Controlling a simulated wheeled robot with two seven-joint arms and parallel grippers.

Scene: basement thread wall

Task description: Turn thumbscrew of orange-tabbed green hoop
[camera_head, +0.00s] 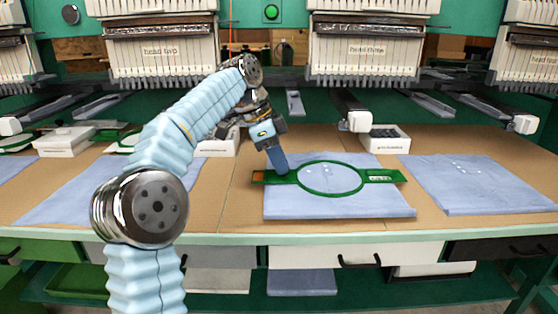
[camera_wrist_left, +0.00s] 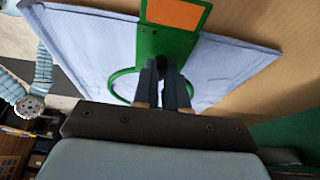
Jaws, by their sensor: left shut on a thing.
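The green hoop (camera_head: 331,195) lies flat on a folded light-blue cloth (camera_head: 340,209) on the table. Its orange tab (camera_head: 259,176) is at its left end and its right end carries a pale label. In the left wrist view the orange tab (camera_wrist_left: 172,13) sits on the hoop's green plate (camera_wrist_left: 165,42), with part of the ring behind my fingers. My left gripper (camera_head: 282,172) points down at the hoop's left side, between tab and ring. Its fingers (camera_wrist_left: 163,72) are close together, shut on a small dark part that looks like the thumbscrew, mostly hidden. My right gripper is out of view.
More blue cloths lie to the right (camera_head: 480,183) and left (camera_head: 110,185). White boxes (camera_head: 386,138) stand at the back, below embroidery heads (camera_head: 365,45) and their protruding arms. Another green hoop rests at the back left. Bare tabletop lies between the cloths.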

